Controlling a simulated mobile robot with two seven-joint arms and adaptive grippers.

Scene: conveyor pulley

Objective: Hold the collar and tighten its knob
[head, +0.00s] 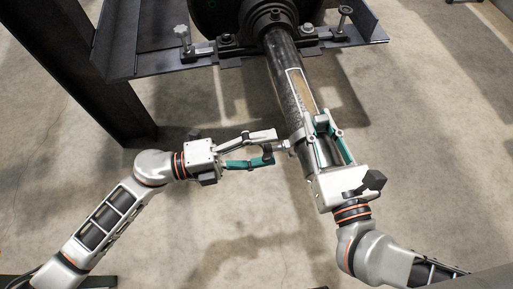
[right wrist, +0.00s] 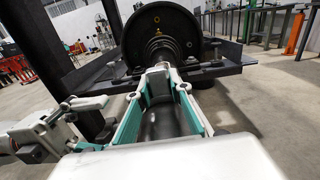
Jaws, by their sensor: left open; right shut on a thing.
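A dark shaft (head: 286,73) runs down from the pulley, with a silvery collar (head: 300,134) around its lower part. My right gripper (head: 322,128) is shut on the collar, its fingers on either side. The right wrist view shows its teal-lined fingers (right wrist: 160,100) straddling the shaft. A small metal knob (head: 283,146) sticks out from the collar's left side. My left gripper (head: 271,145) is open, its fingertips just left of the knob, one above and one below. Whether they touch it I cannot tell. The right gripper partly hides the collar.
The black pulley (right wrist: 160,38) stands at the far end of the shaft. A dark steel frame (head: 150,62) with bolts and a bearing block carries it. A thick dark post (head: 95,90) stands at left.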

